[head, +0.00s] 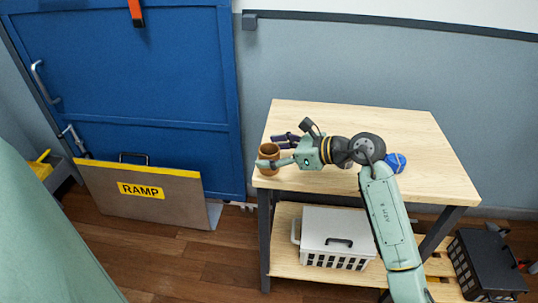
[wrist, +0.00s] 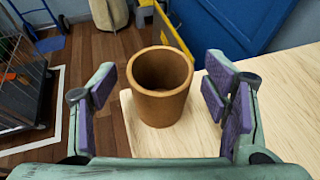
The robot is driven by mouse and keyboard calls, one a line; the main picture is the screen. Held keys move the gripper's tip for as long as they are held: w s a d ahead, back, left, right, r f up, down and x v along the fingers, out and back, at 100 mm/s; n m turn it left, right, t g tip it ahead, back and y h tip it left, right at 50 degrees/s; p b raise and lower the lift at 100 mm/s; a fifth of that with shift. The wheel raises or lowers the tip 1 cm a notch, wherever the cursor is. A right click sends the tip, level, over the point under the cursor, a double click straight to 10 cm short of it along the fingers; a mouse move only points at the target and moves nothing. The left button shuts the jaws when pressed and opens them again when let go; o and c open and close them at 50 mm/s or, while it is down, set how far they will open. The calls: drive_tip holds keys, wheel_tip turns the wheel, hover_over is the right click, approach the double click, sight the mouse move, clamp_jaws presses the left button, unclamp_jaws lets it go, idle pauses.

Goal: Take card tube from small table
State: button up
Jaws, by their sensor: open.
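The card tube (head: 268,154) is a short brown hollow cylinder standing upright near the left edge of the small table (head: 400,130), which has a pale wood top. In the wrist view the card tube (wrist: 160,88) stands near the table's corner, its open top facing up. My gripper (head: 277,151) reaches in from the right, low over the table top. In the wrist view my gripper (wrist: 160,92) is open, with one purple-padded finger on each side of the tube. Gaps show between the pads and the tube.
A blue object (head: 396,162) lies on the table, partly behind my arm. A white crate (head: 338,238) stands on the lower shelf and a black crate (head: 486,264) at the right. A board marked RAMP (head: 140,192) leans by the blue door (head: 130,90). The table's back right is clear.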

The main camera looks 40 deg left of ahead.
drive_tip(key=shift+s+a+f, duration=0.1)
drive_tip(key=shift+a+f, duration=0.15)
drive_tip(key=shift+a, duration=0.25)
drive_tip(key=shift+c, duration=0.6)
drive_tip(key=c, duration=0.9)
